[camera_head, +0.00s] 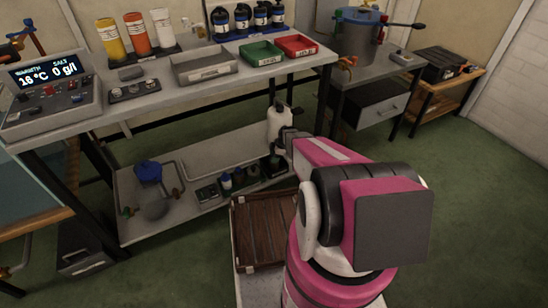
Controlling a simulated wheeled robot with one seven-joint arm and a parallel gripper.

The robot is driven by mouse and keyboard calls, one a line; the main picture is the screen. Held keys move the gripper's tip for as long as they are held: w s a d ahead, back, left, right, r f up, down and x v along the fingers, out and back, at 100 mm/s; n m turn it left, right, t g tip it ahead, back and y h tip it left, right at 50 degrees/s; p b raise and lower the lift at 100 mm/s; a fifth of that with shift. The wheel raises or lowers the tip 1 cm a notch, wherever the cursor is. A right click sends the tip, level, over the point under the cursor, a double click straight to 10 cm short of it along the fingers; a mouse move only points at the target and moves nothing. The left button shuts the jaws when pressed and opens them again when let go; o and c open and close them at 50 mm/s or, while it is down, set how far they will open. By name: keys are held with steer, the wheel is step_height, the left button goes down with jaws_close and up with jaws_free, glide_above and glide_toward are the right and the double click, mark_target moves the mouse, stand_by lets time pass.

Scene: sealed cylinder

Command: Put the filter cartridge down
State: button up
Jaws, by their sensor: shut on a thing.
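My gripper (283,143) is at the far end of my pink and white arm, low in front of the workbench and over the right part of its lower shelf. Its jaws are small and partly hidden by my own wrist. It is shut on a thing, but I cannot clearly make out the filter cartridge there. A white jug-like container (280,122) shows right beside and behind the gripper. I cannot tell whether the two touch.
The lower shelf (205,160) holds small dark bottles, a blue-topped part and pipes. The bench top carries a display console (48,95), grey tray (205,66), green tray (261,53) and red tray (297,45). A brown slatted crate (262,235) is near my base.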

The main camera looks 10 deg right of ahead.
steer(key=shift+f, duration=0.15)
steer(key=o, duration=1.2)
steer(key=v, duration=0.7)
steer(key=s+a+r+m+h, duration=0.1)
steer(key=s+r+m+h, duration=0.1)
steer(key=s+r+m, duration=0.6)
steer(key=s+a+r+m+h, duration=0.1)
steer(key=s+r+m+h, duration=0.1)
steer(key=s+r+m, duration=0.7)
steer(key=s+r, duration=0.5)
steer(key=r, duration=0.4)
steer(key=shift+s+a+r+h, duration=0.2)
steer(key=shift+a+r+h, duration=0.05)
steer(key=shift+r+h, duration=0.05)
